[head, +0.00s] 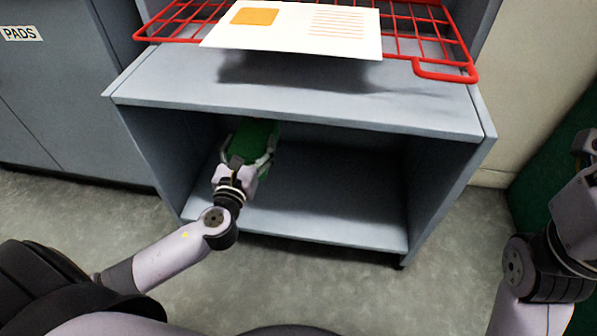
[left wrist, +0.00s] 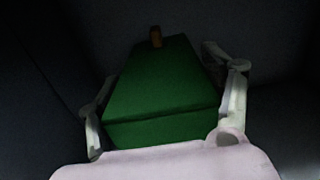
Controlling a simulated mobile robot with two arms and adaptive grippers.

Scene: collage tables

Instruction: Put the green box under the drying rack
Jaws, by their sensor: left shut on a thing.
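The green box (head: 257,133) is inside the lower open compartment of the grey shelf unit, toward its left side. My left gripper (head: 251,158) reaches into that compartment and is shut on the green box. In the left wrist view the green box (left wrist: 162,90) lies between the two fingers of my left gripper (left wrist: 165,105), with a small brown piece at its far end. The red wire drying rack (head: 447,50) is above the unit's upper board, with a white sheet on it. My right arm shows at the right edge, but its fingers are out of view.
The grey shelf unit (head: 300,95) has side walls and an upper board close around my left gripper. The compartment's right part is empty. A grey cabinet (head: 60,90) labelled PADS stands to the left. A dark green surface (head: 545,150) is at the right.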

